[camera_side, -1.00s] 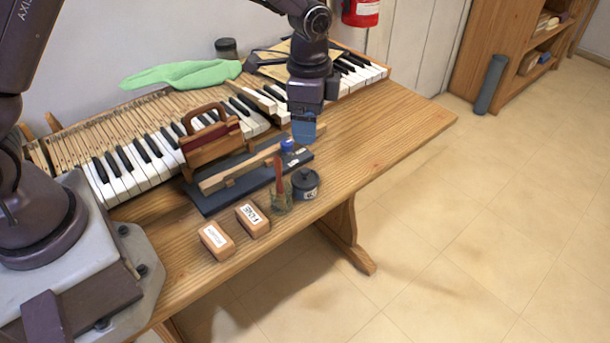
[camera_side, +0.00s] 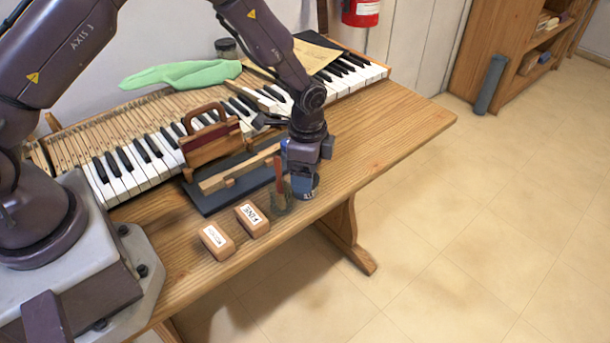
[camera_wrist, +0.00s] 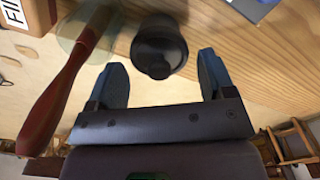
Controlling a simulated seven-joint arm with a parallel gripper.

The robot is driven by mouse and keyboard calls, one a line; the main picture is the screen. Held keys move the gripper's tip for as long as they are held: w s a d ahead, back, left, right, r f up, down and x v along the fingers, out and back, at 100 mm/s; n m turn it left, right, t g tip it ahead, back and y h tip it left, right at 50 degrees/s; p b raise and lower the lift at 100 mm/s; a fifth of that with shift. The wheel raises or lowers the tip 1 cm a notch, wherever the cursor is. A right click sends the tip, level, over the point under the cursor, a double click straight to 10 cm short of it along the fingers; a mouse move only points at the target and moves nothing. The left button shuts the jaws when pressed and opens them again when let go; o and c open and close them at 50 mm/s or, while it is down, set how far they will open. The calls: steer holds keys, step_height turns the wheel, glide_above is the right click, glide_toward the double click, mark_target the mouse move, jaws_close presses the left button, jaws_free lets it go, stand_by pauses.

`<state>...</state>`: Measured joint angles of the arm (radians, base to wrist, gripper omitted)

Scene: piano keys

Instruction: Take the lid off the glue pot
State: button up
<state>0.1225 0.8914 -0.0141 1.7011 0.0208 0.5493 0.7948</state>
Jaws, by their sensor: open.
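The glue pot is a small dark grey pot with a lid and a round knob; in the side view its lower part (camera_side: 308,194) shows at the table's front, partly hidden by my gripper (camera_side: 303,180). In the wrist view the pot's lid (camera_wrist: 163,32) and its dark knob (camera_wrist: 152,66) lie between my two blue fingers (camera_wrist: 161,64). The fingers are open, one on each side of the knob, with gaps visible. The lid is on the pot. Whether the fingertips are down at lid height is hard to tell.
A red-handled brush (camera_wrist: 60,92) stands in a glass jar (camera_side: 281,204) just left of the pot, close to my gripper. Two labelled blocks (camera_side: 252,219) (camera_side: 216,241) lie further left. A dark tray (camera_side: 205,204) and piano keys (camera_side: 150,165) lie behind. The table's right side is clear.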

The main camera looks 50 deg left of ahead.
steer(key=shift+f, duration=0.45)
steer(key=shift+c, duration=0.4)
steer(key=c, duration=0.6)
steer(key=shift+r, duration=0.2)
step_height(320, 180, up, 17)
steer(key=n, duration=0.4)
glide_toward(331, 178)
step_height(331, 178, down, 7)
steer(key=shift+f, duration=0.1)
